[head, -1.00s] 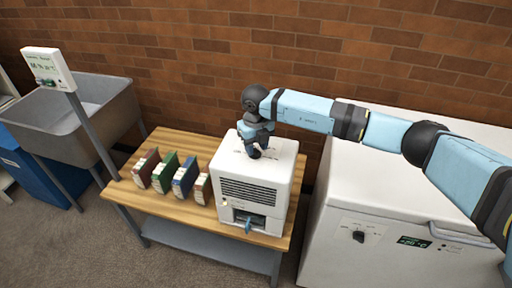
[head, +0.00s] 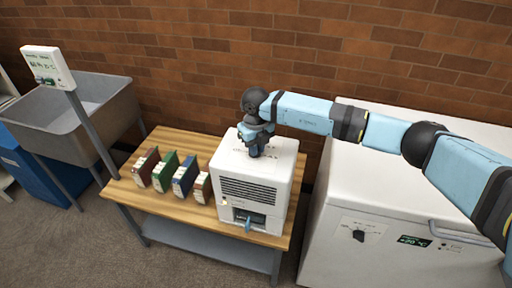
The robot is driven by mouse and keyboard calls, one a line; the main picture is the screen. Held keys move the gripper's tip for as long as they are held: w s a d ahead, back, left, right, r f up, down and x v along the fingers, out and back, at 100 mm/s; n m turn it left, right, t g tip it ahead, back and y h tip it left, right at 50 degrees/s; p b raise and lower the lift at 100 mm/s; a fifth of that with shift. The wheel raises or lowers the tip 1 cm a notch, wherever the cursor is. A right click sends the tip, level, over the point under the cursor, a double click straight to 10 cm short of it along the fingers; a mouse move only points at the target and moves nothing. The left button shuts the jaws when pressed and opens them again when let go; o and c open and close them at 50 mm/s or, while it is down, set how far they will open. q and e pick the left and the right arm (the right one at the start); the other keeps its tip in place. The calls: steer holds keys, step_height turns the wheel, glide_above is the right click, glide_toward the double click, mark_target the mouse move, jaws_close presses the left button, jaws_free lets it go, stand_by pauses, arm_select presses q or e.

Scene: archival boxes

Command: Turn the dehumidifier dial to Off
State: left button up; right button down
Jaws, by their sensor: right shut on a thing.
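The dehumidifier (head: 253,183) is a white box with a dark front grille, standing on the right part of the wooden table. A dark opening with a blue part shows low on its front. My right gripper (head: 256,153) points down at the top of the dehumidifier, shut on the dial there. The gripper hides the dial and most of its markings, so I cannot read the setting. My left gripper is not in view.
Several archival boxes (head: 163,172) stand left of the dehumidifier on the wooden table (head: 172,203). A white chest freezer (head: 330,205) with its own black knob stands at right. A grey sink (head: 103,100) and a display on a post (head: 47,66) are at left.

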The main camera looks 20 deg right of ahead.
steer(key=shift+f+n+b, duration=0.1)
steer(key=shift+n+b, duration=0.55)
steer(key=shift+n, duration=0.25)
steer(key=shift+d+n+b, duration=0.15)
steer(key=shift+n+b, duration=0.4)
steer(key=shift+n, duration=0.25)
steer(key=shift+w+n+b, duration=0.1)
steer(key=shift+n+b, duration=0.6)
steer(key=shift+n, duration=0.5)
steer(key=shift+n+b, duration=0.4)
steer(key=shift+n, duration=0.7)
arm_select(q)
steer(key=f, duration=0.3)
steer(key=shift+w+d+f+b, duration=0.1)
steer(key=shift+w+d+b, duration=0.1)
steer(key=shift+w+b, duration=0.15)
arm_select(e)
steer(key=shift+n, duration=0.3)
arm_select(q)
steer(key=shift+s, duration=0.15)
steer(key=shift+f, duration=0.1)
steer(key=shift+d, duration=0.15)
arm_select(e)
steer(key=c, duration=1.2)
jaws_free()
